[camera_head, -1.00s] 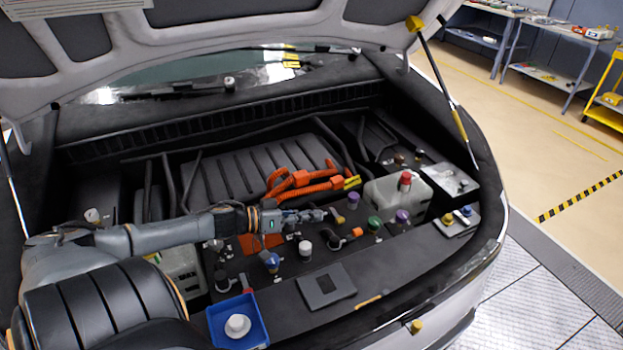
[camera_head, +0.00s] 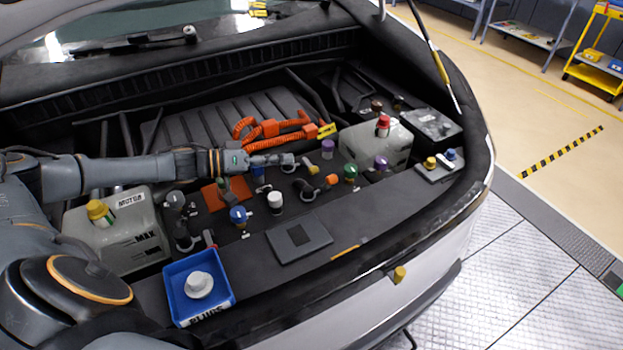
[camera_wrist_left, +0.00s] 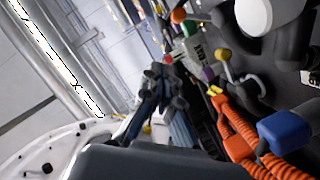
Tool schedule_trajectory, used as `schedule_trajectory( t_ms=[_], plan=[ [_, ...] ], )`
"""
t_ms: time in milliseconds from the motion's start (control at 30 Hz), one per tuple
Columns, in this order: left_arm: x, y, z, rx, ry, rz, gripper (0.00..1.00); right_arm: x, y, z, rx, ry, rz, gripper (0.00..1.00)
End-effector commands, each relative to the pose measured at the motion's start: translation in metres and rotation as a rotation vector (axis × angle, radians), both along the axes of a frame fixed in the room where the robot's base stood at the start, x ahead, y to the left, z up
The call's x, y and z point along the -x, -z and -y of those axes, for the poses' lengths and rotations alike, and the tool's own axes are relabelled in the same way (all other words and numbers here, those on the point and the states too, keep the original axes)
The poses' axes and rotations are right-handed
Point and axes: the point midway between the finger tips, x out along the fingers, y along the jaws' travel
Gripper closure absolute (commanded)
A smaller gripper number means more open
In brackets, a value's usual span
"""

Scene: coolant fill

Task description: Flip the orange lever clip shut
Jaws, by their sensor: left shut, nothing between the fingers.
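My left gripper (camera_head: 288,160) is shut and empty, pointing right above the engine bay, just below the orange cables; its dark fingers (camera_wrist_left: 168,85) also show in the left wrist view. A small orange piece (camera_head: 332,180) sits at the end of a short black hose to the right of and below the gripper, apart from it. Ribbed orange cables with orange connectors (camera_head: 270,128) lie behind the gripper; the cables also show in the left wrist view (camera_wrist_left: 240,130). I cannot tell which orange part is the lever clip, nor its position. My right gripper is not in view.
A white cap (camera_head: 275,199), blue cap (camera_head: 238,215), green cap (camera_head: 350,171) and purple cap (camera_head: 327,147) stand close around the gripper. A blue tray (camera_head: 172,307) holds a white part at the front left. White tanks (camera_head: 133,250) flank the bay. A raised bonnet strut stands right.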

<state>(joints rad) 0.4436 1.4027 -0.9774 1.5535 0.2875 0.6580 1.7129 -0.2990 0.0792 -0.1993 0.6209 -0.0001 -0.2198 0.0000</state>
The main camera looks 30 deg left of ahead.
Motion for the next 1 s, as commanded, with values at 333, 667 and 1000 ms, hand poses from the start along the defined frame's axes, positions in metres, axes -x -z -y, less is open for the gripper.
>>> schedule_trajectory(
  t_ms=[333, 667, 1000],
  plan=[
    [0.002, 0.003, -0.016, 0.031, -0.025, -0.026, 1.0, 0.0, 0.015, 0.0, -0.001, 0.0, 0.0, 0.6],
    [0.001, 0.003, -0.015, 0.031, -0.025, -0.026, 1.0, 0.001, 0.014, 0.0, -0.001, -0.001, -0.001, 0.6],
    [-0.037, 0.008, 0.019, 0.035, -0.022, -0.023, 1.0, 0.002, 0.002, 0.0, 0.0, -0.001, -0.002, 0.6]
  ],
)
